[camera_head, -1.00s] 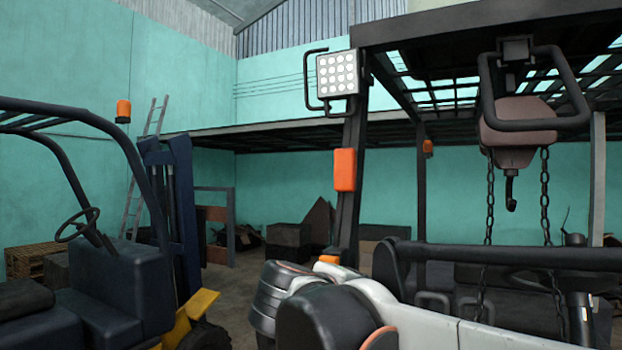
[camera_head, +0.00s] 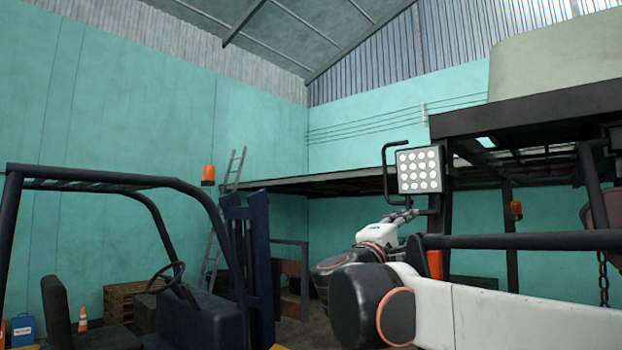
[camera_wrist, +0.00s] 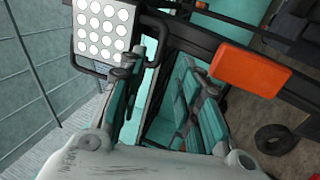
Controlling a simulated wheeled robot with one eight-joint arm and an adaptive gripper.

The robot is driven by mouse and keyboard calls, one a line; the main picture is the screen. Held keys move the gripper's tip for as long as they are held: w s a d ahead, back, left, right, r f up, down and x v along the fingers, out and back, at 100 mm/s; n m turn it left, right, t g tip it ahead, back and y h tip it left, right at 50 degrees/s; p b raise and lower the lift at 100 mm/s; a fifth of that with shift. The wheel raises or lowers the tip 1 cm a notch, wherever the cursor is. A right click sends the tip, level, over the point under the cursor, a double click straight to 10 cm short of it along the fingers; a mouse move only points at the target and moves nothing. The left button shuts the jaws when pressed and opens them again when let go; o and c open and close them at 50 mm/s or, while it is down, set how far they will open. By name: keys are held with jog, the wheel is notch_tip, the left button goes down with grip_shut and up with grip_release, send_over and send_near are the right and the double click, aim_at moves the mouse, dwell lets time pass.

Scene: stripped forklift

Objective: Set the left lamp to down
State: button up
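A square work lamp (camera_head: 420,170) with rows of round white lights is fixed high on a dark post, its face turned toward me and about upright. A bent black tube handle (camera_head: 386,172) stands off its left side. No second lamp shows, so I cannot tell by comparison that this is the left one. My gripper (camera_head: 403,215) is just below the lamp in the head view. In the wrist view the lamp (camera_wrist: 103,28) is at the top left, beyond the left finger. My gripper (camera_wrist: 158,72) is open there, with nothing seen between its fingers.
An orange box (camera_wrist: 250,76) is on the post, near my gripper in the wrist view. A dark roof frame (camera_head: 530,112) is at the right. A second forklift (camera_head: 110,180) is at the left. Open air lies left of the lamp.

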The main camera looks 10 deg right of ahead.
aim_at(422, 214)
jog(key=p+x, duration=0.2)
jog(key=x, duration=0.7)
jog(key=shift+c, duration=0.3)
grip_shut()
